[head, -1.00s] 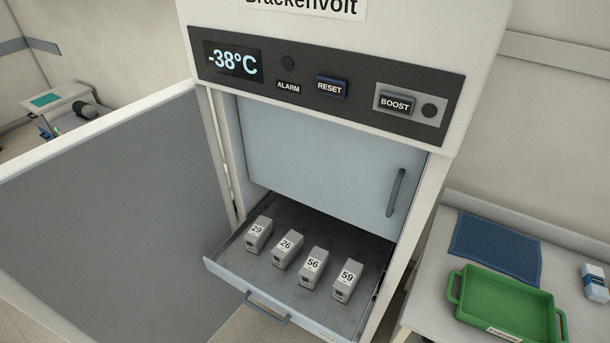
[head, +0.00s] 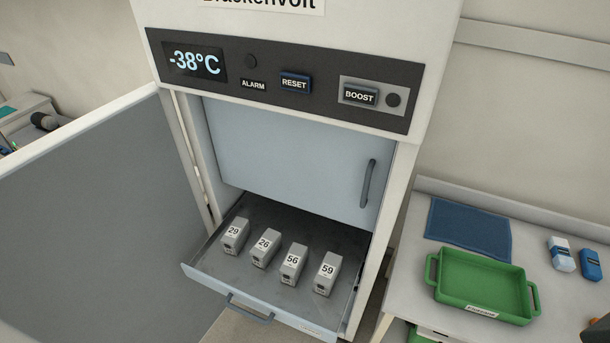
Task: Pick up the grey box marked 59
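The grey box marked 59 (head: 327,273) stands in the open lower drawer (head: 262,284) of the cabinet, at the right end of a row. The grey boxes marked 56 (head: 293,263), 26 (head: 265,248) and 29 (head: 235,236) stand to its left, with small gaps between them. The 59 label faces up and is clear of cover. Neither of my grippers can be made out in the head view. A dark and orange shape cut off at the lower right edge is too partial to identify.
The cabinet door (head: 90,215) stands wide open at left. The inner door (head: 285,160) above the drawer is shut. On the right table are a green tray (head: 480,284), a blue mat (head: 468,228) and two small blue-and-white items (head: 561,254). The drawer floor right of box 59 is bare.

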